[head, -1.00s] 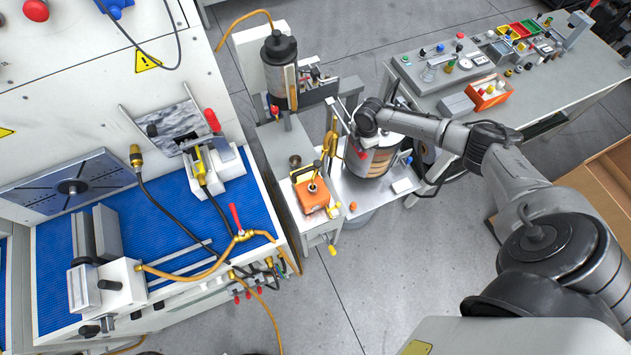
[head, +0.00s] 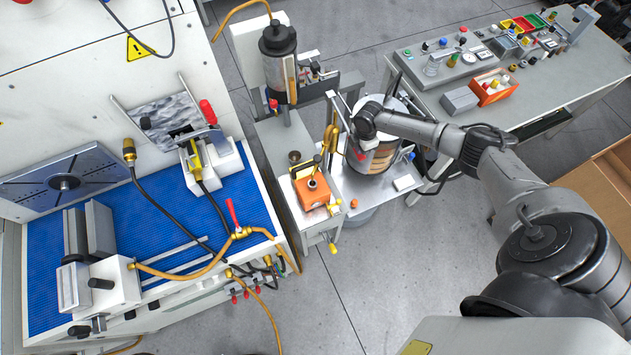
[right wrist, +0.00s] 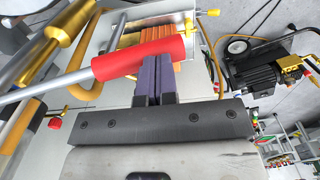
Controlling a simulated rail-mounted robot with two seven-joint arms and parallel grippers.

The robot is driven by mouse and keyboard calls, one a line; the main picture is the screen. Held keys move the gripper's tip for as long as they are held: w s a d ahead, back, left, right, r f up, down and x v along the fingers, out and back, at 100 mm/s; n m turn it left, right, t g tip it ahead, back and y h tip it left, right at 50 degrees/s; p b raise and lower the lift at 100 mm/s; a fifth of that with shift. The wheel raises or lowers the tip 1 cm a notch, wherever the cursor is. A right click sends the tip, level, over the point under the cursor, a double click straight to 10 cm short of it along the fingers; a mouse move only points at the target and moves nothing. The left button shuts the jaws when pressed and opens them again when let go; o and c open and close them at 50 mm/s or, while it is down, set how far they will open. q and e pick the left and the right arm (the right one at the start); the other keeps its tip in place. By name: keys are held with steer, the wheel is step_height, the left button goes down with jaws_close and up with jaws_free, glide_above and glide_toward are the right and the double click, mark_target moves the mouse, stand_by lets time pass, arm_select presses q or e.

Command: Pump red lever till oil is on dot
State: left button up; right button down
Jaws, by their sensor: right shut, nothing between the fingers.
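The red lever handle (right wrist: 138,60) is a red cylinder on a grey rod, large in the right wrist view. In the head view a small red part (head: 360,155) shows just below my right wrist. My right gripper (right wrist: 153,78) is shut and empty, its dark fingertips overlapping the handle's lower right side. I cannot tell whether they touch it. In the head view the fingers are not clear. A cylindrical reservoir with a sight tube (head: 291,75) stands behind the pump stand. The oil level and the dot are too small to read. My left gripper is not in view.
An orange block (head: 312,191) sits on the stand in front of the reservoir. A metal drum (head: 375,158) stands beside it under my right arm. A blue-topped workbench (head: 110,250) with hoses is at left, a grey parts table (head: 560,85) at right.

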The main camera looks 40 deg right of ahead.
step_height(320, 180, up, 12)
steer(key=p, duration=1)
stand_by(0.3)
steer(key=shift+f, duration=0.1)
